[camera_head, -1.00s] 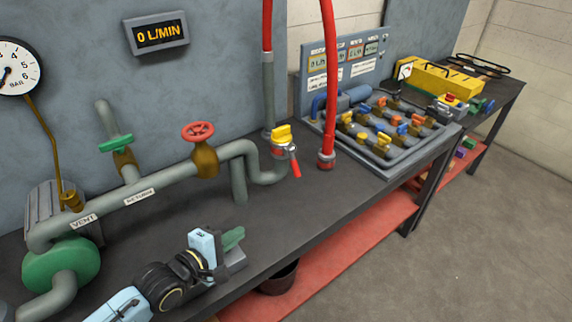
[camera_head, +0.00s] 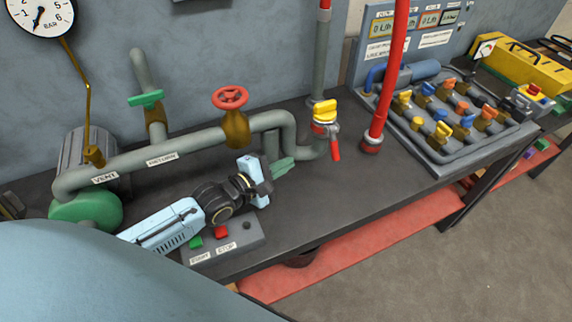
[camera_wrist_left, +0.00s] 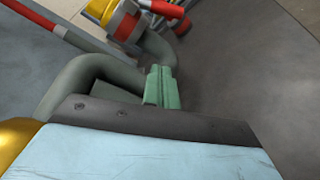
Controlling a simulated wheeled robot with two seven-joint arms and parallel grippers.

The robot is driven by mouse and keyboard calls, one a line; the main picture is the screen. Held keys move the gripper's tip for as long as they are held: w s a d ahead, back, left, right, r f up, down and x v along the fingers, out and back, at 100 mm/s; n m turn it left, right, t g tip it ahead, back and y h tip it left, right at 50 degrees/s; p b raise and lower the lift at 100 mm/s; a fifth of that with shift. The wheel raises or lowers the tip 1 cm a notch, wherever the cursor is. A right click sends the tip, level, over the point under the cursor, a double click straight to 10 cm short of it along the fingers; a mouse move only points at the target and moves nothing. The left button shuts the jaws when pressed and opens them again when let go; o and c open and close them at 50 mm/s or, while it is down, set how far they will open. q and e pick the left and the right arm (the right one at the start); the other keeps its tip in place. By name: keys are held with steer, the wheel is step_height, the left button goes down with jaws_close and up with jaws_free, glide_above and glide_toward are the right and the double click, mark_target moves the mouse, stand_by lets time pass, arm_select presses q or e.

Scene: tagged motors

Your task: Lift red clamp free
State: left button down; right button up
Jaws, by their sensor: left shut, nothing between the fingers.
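On the bench stands a valve with a yellow top (camera_head: 325,106), a red band under it and a red handle (camera_head: 336,150) hanging down at its right. I cannot tell which red part is the clamp. In the left wrist view, the yellow top (camera_wrist_left: 101,10), red-and-white collar (camera_wrist_left: 128,27) and red handle (camera_wrist_left: 170,10) show at the top, partly cut off. My left gripper (camera_head: 284,167) has green fingers, which are shut and empty. It is below and left of the valve, apart from it, beside the grey pipe bend. The fingers also show in the left wrist view (camera_wrist_left: 163,88). My right gripper is out of view.
The grey pipe (camera_head: 190,148) with a red handwheel (camera_head: 230,97) runs behind my left arm. A red upright hose (camera_head: 388,85) stands right of the valve. A button box (camera_head: 238,240) lies below the arm.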

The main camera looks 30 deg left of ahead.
mark_target(334, 145)
arm_select(q)
steer(key=x, duration=0.7)
steer(key=shift+a+b, duration=0.1)
steer(key=shift+b, duration=0.3)
steer(key=d, duration=0.2)
steer(key=d+r, duration=0.1)
steer(key=d, duration=0.1)
steer(key=shift+r+p, duration=0.25)
steer(key=shift+p, duration=0.15)
steer(key=shift+d+r+n+p, duration=0.15)
steer(key=shift+n+p, duration=0.15)
steer(key=shift+p, duration=0.2)
